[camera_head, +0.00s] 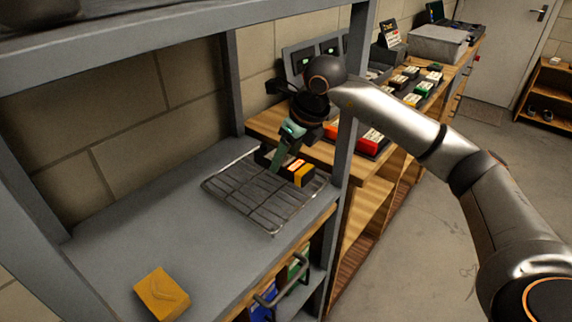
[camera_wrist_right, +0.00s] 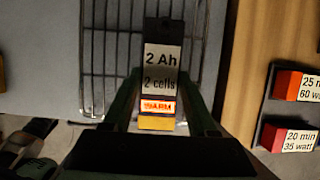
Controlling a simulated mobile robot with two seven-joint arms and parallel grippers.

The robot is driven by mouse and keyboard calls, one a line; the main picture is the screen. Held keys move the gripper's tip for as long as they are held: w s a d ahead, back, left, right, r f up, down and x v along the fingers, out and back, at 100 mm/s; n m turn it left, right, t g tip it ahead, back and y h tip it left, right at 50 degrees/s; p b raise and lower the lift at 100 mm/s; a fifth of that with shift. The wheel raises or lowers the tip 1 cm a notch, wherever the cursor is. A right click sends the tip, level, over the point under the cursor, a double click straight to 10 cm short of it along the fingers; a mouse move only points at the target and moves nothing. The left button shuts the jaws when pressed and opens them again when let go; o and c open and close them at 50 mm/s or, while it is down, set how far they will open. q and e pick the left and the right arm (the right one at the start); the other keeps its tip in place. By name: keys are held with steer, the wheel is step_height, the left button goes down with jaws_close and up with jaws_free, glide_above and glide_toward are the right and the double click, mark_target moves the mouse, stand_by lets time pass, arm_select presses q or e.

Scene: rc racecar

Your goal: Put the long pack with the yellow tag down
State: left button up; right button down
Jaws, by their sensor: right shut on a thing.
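The long pack with the yellow tag (camera_head: 301,174) is dark with a yellow end. In the right wrist view the pack (camera_wrist_right: 161,62) has a white label reading "2 Ah 2 cells", a lit orange "WARM" strip and a yellow band at its near end. My right gripper (camera_head: 279,158) is shut on it, with a green finger on each side in the wrist view. The pack is over the right part of a wire rack (camera_head: 247,206) on the grey shelf. I cannot tell whether it touches the wires. My left gripper is not in view.
A yellow-orange box (camera_head: 161,293) lies at the shelf's near left. A grey post (camera_head: 349,135) stands close to my right arm. A wooden bench (camera_head: 262,123) behind it holds several packs, including red ones (camera_wrist_right: 288,84). The rack's left part and the middle shelf are clear.

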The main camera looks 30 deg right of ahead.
mark_target(288, 161)
steer(key=shift+f, duration=1.25)
steer(key=shift+f, duration=0.15)
steer(key=shift+c, duration=1)
jaws_free()
steer(key=shift+s+r, duration=0.1)
steer(key=shift+r, duration=0.25)
steer(key=v, duration=0.7)
steer(key=shift+s+d, duration=0.1)
